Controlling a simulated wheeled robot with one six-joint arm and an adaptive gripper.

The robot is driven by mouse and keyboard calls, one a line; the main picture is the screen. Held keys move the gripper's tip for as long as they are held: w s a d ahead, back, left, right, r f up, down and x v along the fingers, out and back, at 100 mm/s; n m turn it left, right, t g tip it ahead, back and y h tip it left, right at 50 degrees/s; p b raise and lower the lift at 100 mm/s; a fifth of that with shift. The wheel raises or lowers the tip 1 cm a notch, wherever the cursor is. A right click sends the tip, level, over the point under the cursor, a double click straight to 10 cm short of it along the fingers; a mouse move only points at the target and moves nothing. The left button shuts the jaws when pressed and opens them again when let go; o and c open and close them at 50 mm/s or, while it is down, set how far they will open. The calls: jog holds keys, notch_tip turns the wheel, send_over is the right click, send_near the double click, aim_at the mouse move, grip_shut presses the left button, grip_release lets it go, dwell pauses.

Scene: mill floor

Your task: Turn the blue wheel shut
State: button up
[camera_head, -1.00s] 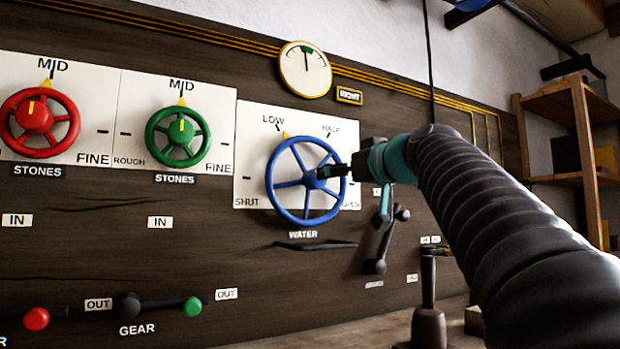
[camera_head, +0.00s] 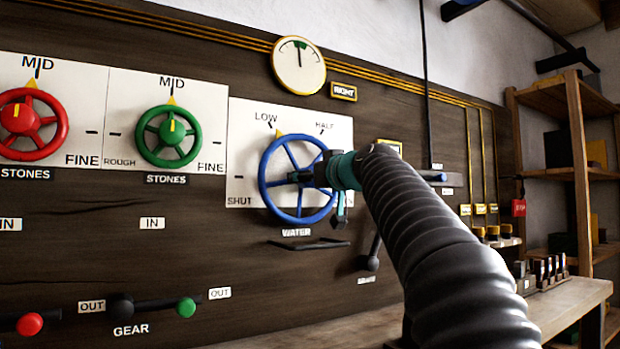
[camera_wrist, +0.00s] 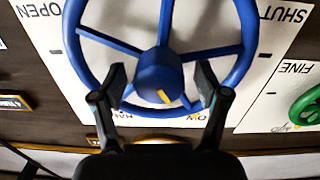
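The blue wheel (camera_head: 266,190) is mounted on a white panel (camera_head: 240,115) with SHUT, LOW, HALF and, in the wrist view, OPEN labels. Its yellow pointer (camera_head: 279,133) is at its upper left, near LOW. In the wrist view the wheel (camera_wrist: 248,55) appears upside down, and its hub (camera_wrist: 160,68) bears a yellow mark. My gripper (camera_wrist: 162,84) is open, its two fingers on either side of the hub. I cannot tell whether they touch it. In the head view my gripper (camera_head: 306,177) covers the wheel's middle and right part.
A green wheel (camera_head: 145,140) and a red wheel (camera_head: 62,125) are on the left. A round gauge (camera_head: 299,68) hangs above. Below the blue wheel are a dark bar (camera_head: 310,245) and a lever (camera_head: 371,255). A bench (camera_head: 570,300) stands at lower right.

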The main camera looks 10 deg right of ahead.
jog(key=c, duration=1.1)
jog(key=n+b, duration=0.2)
jog(key=n, duration=0.1)
jog(key=shift+f, duration=0.15)
jog(key=n+b, duration=0.1)
jog(key=n, duration=0.1)
jog(key=shift+n+b, duration=0.3)
jog(key=n+b, duration=0.1)
jog(key=n, duration=0.5)
jog(key=shift+b, duration=0.35)
jog(key=shift+r+n, duration=0.2)
jog(key=shift+n, duration=0.2)
